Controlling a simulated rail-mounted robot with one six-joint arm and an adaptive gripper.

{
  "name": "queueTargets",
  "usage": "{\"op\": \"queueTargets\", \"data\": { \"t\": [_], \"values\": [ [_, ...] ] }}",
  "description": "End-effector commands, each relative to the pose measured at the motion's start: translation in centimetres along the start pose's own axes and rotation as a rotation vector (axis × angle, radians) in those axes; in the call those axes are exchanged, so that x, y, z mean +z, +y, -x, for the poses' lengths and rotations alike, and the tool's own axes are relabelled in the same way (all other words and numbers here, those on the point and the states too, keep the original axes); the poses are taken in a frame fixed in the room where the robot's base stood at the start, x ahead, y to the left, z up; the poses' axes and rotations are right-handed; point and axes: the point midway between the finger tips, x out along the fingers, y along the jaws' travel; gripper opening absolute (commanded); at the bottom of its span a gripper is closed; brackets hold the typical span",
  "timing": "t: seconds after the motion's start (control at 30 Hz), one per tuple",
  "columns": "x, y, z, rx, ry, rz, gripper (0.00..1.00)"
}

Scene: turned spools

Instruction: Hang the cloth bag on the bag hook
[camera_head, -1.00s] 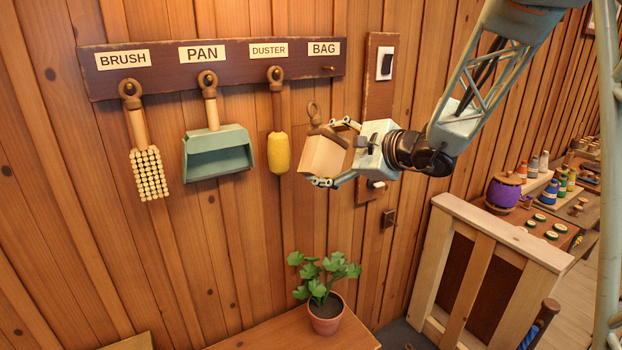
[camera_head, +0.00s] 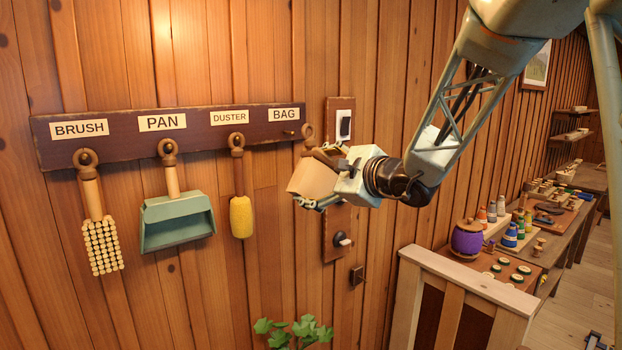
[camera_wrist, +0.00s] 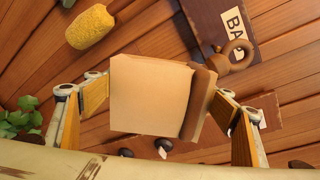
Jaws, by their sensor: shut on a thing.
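The cloth bag (camera_head: 312,178) is a tan block-like body with a brown top bar and a ring. My gripper (camera_head: 322,178) is shut on it, and the bag is tilted. In the wrist view the bag (camera_wrist: 150,95) sits between the two fingers (camera_wrist: 160,115), with its ring (camera_wrist: 240,50) towards the upper right. The bag hook (camera_head: 291,133) is a small peg under the BAG label (camera_head: 284,114). The ring is just right of the peg in the head view, apart from it as far as I can tell. The peg is not clear in the wrist view.
The rack board (camera_head: 200,136) also carries a brush (camera_head: 100,235), a green pan (camera_head: 176,222) and a yellow duster (camera_head: 241,215), left of the bag. A switch panel (camera_head: 335,215) is on the wall behind my gripper. A plant (camera_head: 293,332) is below.

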Motion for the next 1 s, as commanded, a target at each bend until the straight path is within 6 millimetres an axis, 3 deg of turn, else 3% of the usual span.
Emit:
{"op": "queueTargets", "data": {
  "t": [1.0],
  "values": [
    [0.3,-0.3,-2.5,0.001,-0.001,0.0,0.63]
  ]
}}
